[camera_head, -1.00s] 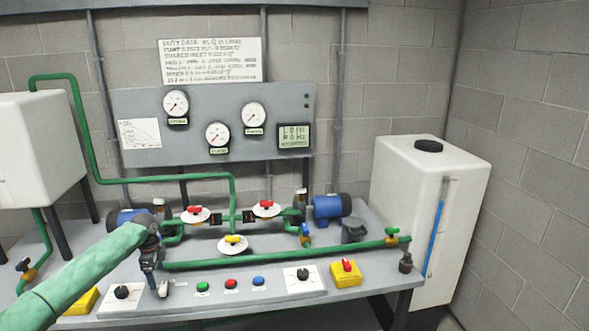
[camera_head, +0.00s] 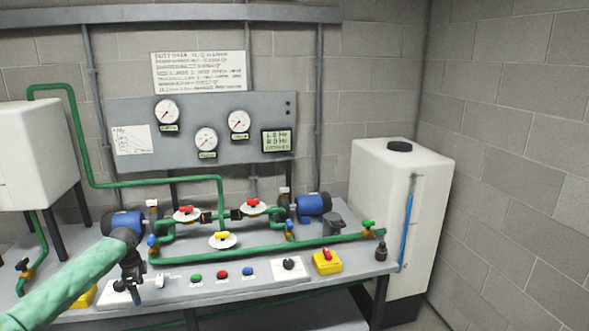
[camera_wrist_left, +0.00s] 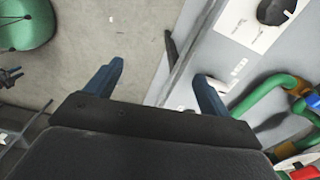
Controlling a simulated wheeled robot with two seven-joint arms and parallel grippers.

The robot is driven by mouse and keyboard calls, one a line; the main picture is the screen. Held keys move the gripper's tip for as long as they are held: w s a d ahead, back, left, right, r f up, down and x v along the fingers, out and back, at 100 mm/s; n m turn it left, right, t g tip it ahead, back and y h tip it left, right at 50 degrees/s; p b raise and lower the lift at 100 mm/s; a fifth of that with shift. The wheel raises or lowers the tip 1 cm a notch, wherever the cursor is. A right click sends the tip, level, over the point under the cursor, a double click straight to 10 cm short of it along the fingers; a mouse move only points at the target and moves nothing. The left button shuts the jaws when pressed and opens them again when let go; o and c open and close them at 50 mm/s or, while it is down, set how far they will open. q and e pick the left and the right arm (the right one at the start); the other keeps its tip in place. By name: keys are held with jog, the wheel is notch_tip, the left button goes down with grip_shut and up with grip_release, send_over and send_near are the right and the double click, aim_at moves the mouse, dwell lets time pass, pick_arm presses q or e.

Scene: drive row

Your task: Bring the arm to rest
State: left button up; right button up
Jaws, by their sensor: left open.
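My left arm (camera_head: 70,283) comes in from the lower left in a green sleeve. My left gripper (camera_head: 147,287) is over the front left part of the grey bench (camera_head: 225,290), near a black knob (camera_head: 120,286) on the panel. In the left wrist view the two blue fingers of the left gripper (camera_wrist_left: 158,75) stand wide apart with nothing between them. Floor and the bench edge show beneath them. I cannot tell how high the fingers are above the bench. My right gripper is not in view.
Green pipes (camera_head: 270,250) with valves run along the bench, with blue pumps (camera_head: 313,204) behind. Green, red and blue buttons (camera_head: 221,274) and a yellow switch box (camera_head: 327,262) line the front. White tanks (camera_head: 430,215) stand at both sides. A gauge board (camera_head: 190,138) hangs behind.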

pick_arm(q)
jog(key=w+d+r+n+t+y, duration=0.2)
jog(key=w+d+r+n+t, duration=0.2)
jog(key=w+r+n+t, duration=0.55)
jog(key=s+d+f, duration=0.4)
jog(key=d+f, duration=0.3)
jog(key=f, duration=0.3)
jog(key=s+d+f, duration=0.4)
jog(key=d+f, duration=0.3)
jog(key=f, duration=0.2)
jog(key=s+d+f+n+g+h, duration=0.15)
jog(key=s+d+f, duration=0.35)
jog(key=s+f, duration=0.75)
jog(key=s+d+f+g, duration=0.2)
jog(key=s+d+f, duration=0.3)
jog(key=s+f, duration=0.75)
jog(key=s+d+f+g, duration=0.1)
jog(key=s+f, duration=0.3)
jog(key=s, duration=0.7)
jog(key=s+d+f+g, duration=0.2)
jog(key=s+f, duration=0.3)
jog(key=s, duration=0.6)
jog(key=s+d+f+g+h, duration=0.1)
jog(key=s+d+f, duration=0.2)
jog(key=s, duration=0.9)
notch_tip(320, 180, down, 2)
jog(key=shift+d+f+n+g, duration=0.1)
jog(key=shift+d+n+g, duration=0.1)
jog(key=shift+n+g, duration=0.2)
